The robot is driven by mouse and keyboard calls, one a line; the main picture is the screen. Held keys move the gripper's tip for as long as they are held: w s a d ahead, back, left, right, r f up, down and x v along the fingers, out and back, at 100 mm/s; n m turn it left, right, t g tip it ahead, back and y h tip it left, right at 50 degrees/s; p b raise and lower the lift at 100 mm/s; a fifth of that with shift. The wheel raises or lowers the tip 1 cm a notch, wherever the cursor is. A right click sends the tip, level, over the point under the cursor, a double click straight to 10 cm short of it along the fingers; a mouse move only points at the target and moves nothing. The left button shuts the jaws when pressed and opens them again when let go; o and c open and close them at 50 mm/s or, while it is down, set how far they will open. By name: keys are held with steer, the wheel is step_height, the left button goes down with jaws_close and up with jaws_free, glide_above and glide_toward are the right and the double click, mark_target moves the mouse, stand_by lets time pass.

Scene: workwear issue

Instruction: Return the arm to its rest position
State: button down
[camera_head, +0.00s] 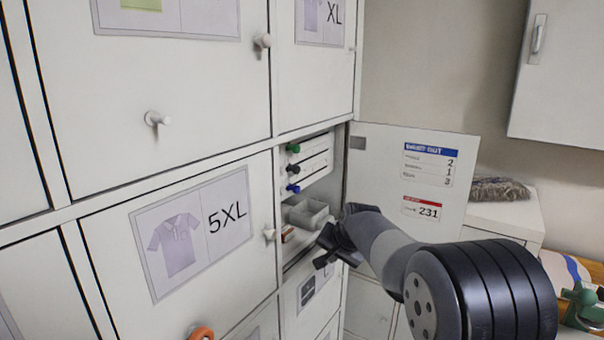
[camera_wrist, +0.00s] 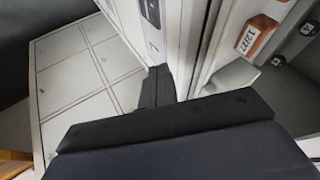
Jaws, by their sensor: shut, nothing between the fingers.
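My gripper (camera_head: 335,246) is at the end of my arm, in front of an open locker compartment. It is shut with nothing visible held in it. In the wrist view its dark fingers (camera_wrist: 158,92) show at the middle. The open compartment (camera_head: 318,185) holds a small grey tray (camera_head: 306,212) and a panel with green, black and blue knobs. Part of the compartment's lower area is hidden by my gripper. The wrist view shows an orange box with a white label (camera_wrist: 249,38) inside a compartment.
The compartment's door (camera_head: 420,229) stands open to the right, behind my arm. A closed 5XL locker door (camera_head: 188,274) is at the left, with white knobs nearby. A white cabinet (camera_head: 497,216) stands right, and a wall cabinet (camera_head: 564,85) hangs at upper right.

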steer(key=d+b+v, duration=0.1)
steer(key=b+v, duration=0.1)
steer(key=v, duration=0.8)
steer(key=w+a+f+p, duration=0.2)
steer(key=w+a+f, duration=0.3)
steer(key=w+f, duration=0.3)
steer(key=s+d+b, duration=0.3)
steer(key=s+d, duration=0.5)
steer(key=d, duration=0.4)
steer(key=s+d+b, duration=0.4)
steer(key=s+d, duration=0.5)
steer(key=d, duration=0.3)
steer(key=shift+s+d, duration=0.15)
steer(key=shift+d, duration=0.15)
steer(key=shift+f, duration=0.1)
